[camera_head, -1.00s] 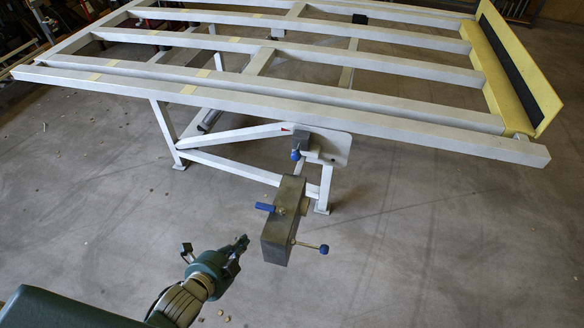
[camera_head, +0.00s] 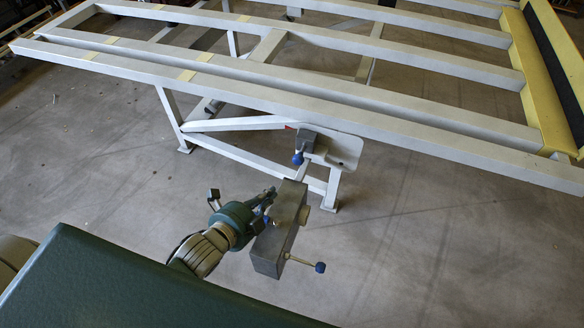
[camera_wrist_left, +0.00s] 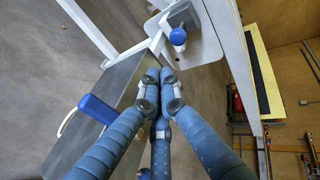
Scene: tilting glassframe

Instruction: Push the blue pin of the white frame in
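The white frame (camera_head: 330,113) is a large tilting table on legs. Its blue pin (camera_head: 297,158) hangs under the grey block at the frame's near side, by a white plate. The left wrist view shows the blue pin (camera_wrist_left: 178,37) beyond my fingertips, up and slightly right. My left gripper (camera_head: 270,194) is beside the near left side of a grey box, short of the pin. In the left wrist view its fingers (camera_wrist_left: 160,76) are drawn together with nothing seen between them. The gap between fingertips and pin is open. My right gripper is not in view.
The grey box (camera_head: 281,230) stands close to my left gripper, with a blue-knobbed rod (camera_head: 320,267) sticking out right. Its blue handle (camera_wrist_left: 98,108) shows left of my fingers in the left wrist view. The frame's legs are just behind. Open concrete floor lies to the right.

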